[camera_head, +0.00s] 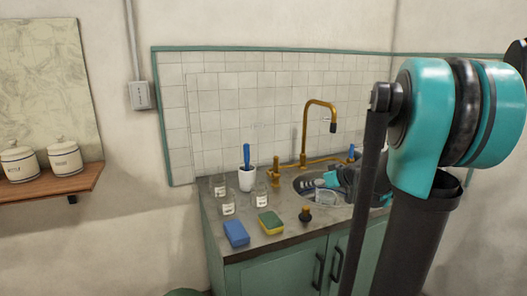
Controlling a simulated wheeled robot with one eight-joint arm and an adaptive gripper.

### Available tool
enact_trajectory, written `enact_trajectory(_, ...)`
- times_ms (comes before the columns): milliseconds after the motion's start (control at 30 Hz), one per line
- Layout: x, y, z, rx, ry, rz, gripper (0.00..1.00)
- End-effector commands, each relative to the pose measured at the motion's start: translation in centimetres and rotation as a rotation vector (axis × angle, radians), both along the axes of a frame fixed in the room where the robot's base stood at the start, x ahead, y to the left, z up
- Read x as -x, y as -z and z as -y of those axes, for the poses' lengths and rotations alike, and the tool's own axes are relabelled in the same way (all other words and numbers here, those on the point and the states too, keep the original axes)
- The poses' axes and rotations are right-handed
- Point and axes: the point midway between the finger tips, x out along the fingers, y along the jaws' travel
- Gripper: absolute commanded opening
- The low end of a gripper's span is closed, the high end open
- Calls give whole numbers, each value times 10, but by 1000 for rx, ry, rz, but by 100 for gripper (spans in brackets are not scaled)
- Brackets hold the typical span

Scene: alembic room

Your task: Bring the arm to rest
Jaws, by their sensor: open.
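My arm fills the right side of the head view, with a large teal and black joint close to the camera. My gripper (322,181) is small and far off, over the sink basin (300,187), partly hidden by my own arm links. It is open. A clear glass vessel (325,197) shows just below it in the basin; I cannot tell whether they touch.
On the counter (268,246) stand several labelled glass beakers (229,204), a white cup (247,179) with a blue-handled brush, a blue sponge (236,233), a yellow-green sponge (270,222) and a dark stopper (305,214). A brass faucet (308,125) rises behind the basin. A wooden shelf (60,186) holds two canisters.

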Motion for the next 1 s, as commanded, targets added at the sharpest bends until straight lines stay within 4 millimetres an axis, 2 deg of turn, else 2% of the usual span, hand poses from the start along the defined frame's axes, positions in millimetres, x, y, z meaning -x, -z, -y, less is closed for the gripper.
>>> enact_trajectory(167,33,24,-15,11,17,-100,42)
enact_trajectory(367,88,62,-30,45,74,-261,42)
enact_trajectory(467,130,89,-34,78,134,-367,42)
enact_trajectory(533,166,112,-32,113,201,-449,42)
enact_trajectory(600,202,134,-26,153,283,-519,42)
enact_trajectory(700,241,157,-13,198,393,-583,42)
enact_trajectory(833,270,172,1,234,494,-617,42)
enact_trajectory(1000,279,177,7,247,536,-627,42)
